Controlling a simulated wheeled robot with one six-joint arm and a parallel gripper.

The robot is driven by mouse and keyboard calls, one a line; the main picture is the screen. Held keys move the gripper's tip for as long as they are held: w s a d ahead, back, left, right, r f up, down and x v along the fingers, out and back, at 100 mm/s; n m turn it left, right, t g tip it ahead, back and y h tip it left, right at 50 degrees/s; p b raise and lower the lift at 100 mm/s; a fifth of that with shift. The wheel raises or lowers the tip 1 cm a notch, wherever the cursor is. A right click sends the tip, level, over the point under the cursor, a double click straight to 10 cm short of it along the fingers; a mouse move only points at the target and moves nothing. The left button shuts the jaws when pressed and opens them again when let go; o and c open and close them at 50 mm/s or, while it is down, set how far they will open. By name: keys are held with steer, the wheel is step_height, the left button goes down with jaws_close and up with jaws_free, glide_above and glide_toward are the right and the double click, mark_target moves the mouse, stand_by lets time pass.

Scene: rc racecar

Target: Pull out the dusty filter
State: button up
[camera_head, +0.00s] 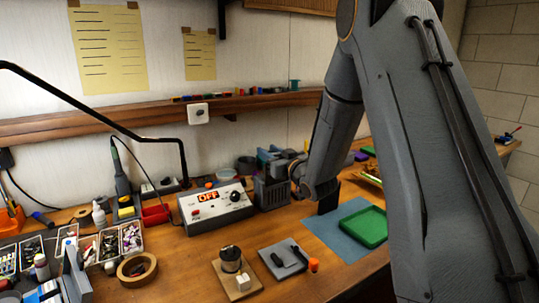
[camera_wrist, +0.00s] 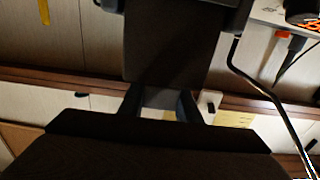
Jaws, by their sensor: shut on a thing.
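In the head view a dark grey, slotted box (camera_head: 271,193) stands on the bench beside the control unit. My arm reaches down from the upper right, and my gripper (camera_head: 296,168) is at the right side of this box. In the wrist view the two fingers of my gripper (camera_wrist: 160,95) are shut at the near edge of a dark, flat-faced block (camera_wrist: 166,45), which I take to be the dusty filter. Its surface is too dark to show dust. I cannot tell how far it sits in the box, as my wrist hides that side.
The control unit (camera_head: 216,206) reading OFF stands left of the box. A green tray (camera_head: 364,229) on a blue mat (camera_head: 322,232), a small grey plate (camera_head: 284,258) and a tape roll (camera_head: 137,268) lie in front. A black lamp arm (camera_head: 100,103) crosses the left.

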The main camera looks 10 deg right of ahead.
step_height(320, 180, up, 6)
steer(key=p, duration=0.3)
steer(key=shift+r, duration=0.2)
stand_by(0.7)
stand_by(0.3)
